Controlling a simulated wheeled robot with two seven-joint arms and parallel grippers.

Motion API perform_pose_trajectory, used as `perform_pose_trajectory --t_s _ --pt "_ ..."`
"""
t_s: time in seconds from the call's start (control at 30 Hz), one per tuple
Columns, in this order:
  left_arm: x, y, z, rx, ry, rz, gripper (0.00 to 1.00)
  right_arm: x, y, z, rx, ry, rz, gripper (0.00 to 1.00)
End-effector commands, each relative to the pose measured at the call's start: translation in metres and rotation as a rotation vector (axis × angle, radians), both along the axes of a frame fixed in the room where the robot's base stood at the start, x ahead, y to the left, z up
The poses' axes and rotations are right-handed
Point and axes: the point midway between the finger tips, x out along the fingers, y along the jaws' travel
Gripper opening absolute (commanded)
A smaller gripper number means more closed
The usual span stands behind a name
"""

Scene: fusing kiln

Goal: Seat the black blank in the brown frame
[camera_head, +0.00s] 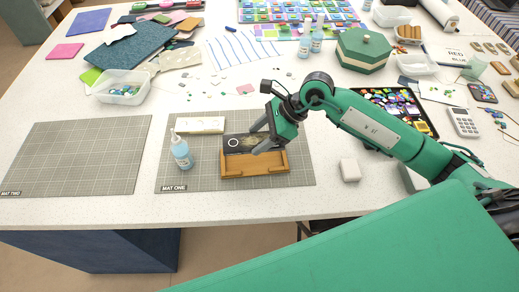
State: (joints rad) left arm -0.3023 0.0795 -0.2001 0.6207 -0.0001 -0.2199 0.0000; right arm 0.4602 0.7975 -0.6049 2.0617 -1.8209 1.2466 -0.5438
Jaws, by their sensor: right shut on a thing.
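The brown frame (268,168) lies on the grey mat labelled MAT ONE, near the front of the table. The black blank (237,146), a dark plate with a white ring at its left end, is at the back part of the frame. My right gripper (259,142) comes in from the right and is shut on the blank. Its fingers hide the blank's right part. I cannot tell whether the blank touches the frame or is held just above it. My left gripper is not in view.
A blue bottle (181,151) and a cream block (200,125) stand on MAT ONE (300,176) left of and behind the frame. A white block (350,170) is to the right. MAT TWO (75,158) is empty. Glass pieces, bins and a green box (363,50) fill the back.

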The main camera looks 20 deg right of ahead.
Motion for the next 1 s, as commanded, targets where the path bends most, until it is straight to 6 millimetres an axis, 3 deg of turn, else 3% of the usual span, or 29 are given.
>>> perform_pose_trajectory --t_s 0.17,0.37,0.6,1.0 --pt "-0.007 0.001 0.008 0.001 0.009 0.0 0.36 0.0 0.0 -0.027 0.0 0.001 -0.002 0.22" --pt "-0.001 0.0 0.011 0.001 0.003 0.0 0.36 0.0 0.0 -0.04 0.002 0.001 0.0 0.22" --pt "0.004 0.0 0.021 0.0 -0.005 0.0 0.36 0.0 0.0 -0.073 0.001 0.002 -0.001 0.22" --pt "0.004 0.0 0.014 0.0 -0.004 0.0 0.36 0.001 0.0 -0.081 0.001 -0.002 0.0 0.22"
